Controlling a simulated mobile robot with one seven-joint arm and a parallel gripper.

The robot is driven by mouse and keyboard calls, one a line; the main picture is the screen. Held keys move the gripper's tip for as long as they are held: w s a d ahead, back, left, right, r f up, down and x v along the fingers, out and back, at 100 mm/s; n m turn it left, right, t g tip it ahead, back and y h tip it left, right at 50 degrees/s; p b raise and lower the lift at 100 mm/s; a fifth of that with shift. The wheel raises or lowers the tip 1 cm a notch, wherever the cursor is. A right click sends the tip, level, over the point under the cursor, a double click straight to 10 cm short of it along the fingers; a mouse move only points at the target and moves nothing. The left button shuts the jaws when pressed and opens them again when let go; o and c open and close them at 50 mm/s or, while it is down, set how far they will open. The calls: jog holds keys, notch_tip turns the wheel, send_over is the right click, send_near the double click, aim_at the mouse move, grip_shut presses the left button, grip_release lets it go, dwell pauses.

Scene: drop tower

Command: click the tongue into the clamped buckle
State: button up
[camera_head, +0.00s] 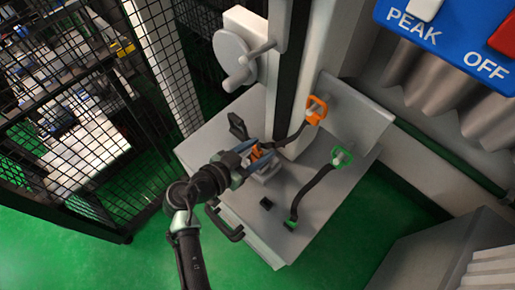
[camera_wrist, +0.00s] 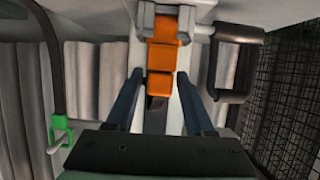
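In the head view an orange-framed tongue (camera_head: 316,110) on a black strap hangs at the column's right side. A green-framed tongue (camera_head: 341,157) on a black strap is on a peg to its right; green also shows in the wrist view (camera_wrist: 60,133). An orange part, seemingly the clamped buckle (camera_head: 256,153), is at my gripper (camera_head: 248,158). In the wrist view the orange buckle (camera_wrist: 170,57) sits by a grey metal clamp (camera_wrist: 196,28). My gripper (camera_wrist: 160,88) has its fingers apart, with gaps beside the lower orange block. I see no grip on anything.
A black loop handle (camera_wrist: 237,62) stands right of the clamp in the wrist view. A black mesh fence (camera_head: 100,90) is at left.

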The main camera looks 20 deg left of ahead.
jog(key=shift+o, duration=0.8)
jog(key=shift+s, duration=0.1)
jog(key=v, duration=1.2)
jog(key=shift+s+a+r+b, duration=0.15)
jog(key=shift+s+r+b, duration=0.15)
jog(key=shift+b, duration=0.15)
jog(key=shift+f, duration=0.1)
